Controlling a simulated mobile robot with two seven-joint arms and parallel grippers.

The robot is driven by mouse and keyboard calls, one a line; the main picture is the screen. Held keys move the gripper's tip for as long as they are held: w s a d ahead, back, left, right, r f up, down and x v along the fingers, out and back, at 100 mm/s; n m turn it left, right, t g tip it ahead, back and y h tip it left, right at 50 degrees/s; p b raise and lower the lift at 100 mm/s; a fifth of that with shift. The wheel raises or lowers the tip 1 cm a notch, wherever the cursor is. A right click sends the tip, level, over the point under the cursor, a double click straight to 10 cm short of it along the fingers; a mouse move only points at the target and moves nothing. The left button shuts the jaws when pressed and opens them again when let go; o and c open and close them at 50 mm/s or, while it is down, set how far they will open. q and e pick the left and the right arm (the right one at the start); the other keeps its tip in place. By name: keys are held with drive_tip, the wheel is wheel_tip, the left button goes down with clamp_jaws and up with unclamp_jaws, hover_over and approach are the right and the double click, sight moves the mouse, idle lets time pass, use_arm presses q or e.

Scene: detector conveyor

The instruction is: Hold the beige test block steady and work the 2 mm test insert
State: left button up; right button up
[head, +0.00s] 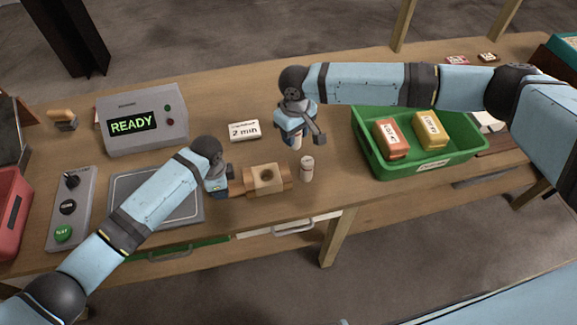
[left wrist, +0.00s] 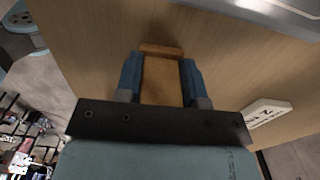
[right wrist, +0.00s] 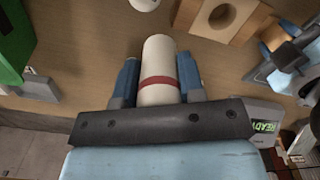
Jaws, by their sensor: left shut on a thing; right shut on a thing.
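The beige test block (head: 267,179) lies on the table with a dark round hole in its pale middle part. My left gripper (head: 225,184) is shut on its left end; the left wrist view shows the block (left wrist: 161,82) between both fingers. My right gripper (head: 298,134) is shut on a white cylindrical insert with a red band (right wrist: 159,72), above the table, behind and right of the block. The hole (right wrist: 220,14) looks empty in the right wrist view. A second pale insert (head: 306,168) stands upright just right of the block.
A sign (head: 243,131) stands behind the block. A green tray (head: 431,172) with two packages is at the right. The detector box (head: 146,118) reads READY; a grey plate (head: 187,208) and a button panel (head: 70,210) are at the left. The table's front edge is close to the block.

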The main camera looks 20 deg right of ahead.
drive_tip(key=shift+w+d+f+m, duration=0.15)
drive_tip(key=shift+d+f+m, duration=0.55)
drive_tip(key=shift+d+m, duration=0.15)
wheel_tip(320, 180, down, 5)
drive_tip(key=shift+f, duration=2.2)
drive_tip(key=shift+f, duration=0.1)
drive_tip(key=o, duration=0.7)
